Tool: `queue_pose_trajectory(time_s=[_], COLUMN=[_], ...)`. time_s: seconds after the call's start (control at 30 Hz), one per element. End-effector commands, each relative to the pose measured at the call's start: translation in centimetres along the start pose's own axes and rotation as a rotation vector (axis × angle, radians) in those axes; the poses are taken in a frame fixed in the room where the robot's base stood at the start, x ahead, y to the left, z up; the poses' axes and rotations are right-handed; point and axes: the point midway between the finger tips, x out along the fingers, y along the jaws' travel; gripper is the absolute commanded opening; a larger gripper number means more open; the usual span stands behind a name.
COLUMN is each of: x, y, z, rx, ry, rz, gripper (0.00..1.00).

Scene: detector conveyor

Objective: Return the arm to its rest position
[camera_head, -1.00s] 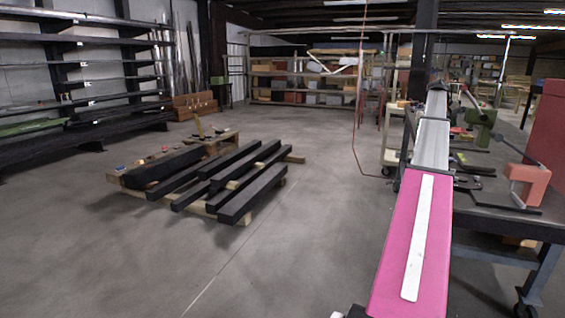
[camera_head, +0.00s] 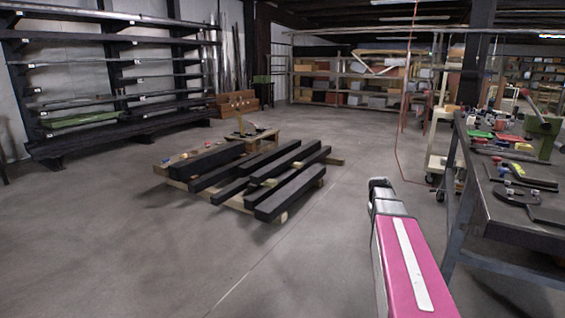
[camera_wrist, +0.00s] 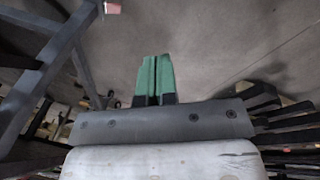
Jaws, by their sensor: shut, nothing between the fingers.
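My arm (camera_head: 409,262), pink with a white stripe and grey toward its far end, reaches forward from the lower right in the head view. It is over bare floor, left of the workbench. My gripper is not visible in the head view. In the wrist view my gripper (camera_wrist: 154,78) shows two green fingers side by side, shut with nothing between them. Grey floor lies beyond them.
A workbench (camera_head: 512,225) with tools stands close on the right; its legs also show in the wrist view (camera_wrist: 45,75). A pallet with black beams (camera_head: 290,192) lies on the floor ahead left. Dark shelving (camera_head: 130,109) lines the left wall. Open floor lies between.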

Motion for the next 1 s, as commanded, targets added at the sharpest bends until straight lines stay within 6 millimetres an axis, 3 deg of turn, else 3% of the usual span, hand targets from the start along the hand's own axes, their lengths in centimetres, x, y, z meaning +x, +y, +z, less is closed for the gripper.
queue_pose_trajectory(time_s=[0.03,0.2,0.3,0.43,0.6,1.0], x=[0.7,2.7,3.5,4.0,4.3,4.4], y=[-3.3,-11.9,-16.3,-20.4,-22.9,-23.2], z=[2.7,9.3,13.4,17.9,20.9,21.2], rx=[-0.011,-0.027,-0.034,-0.039,-0.038,-0.037], ry=[-0.007,-0.031,-0.049,-0.072,-0.089,-0.091], rz=[-0.024,-0.100,-0.141,-0.181,-0.208,-0.212], gripper=[0.00,0.00,0.00,0.00,0.00,0.00])
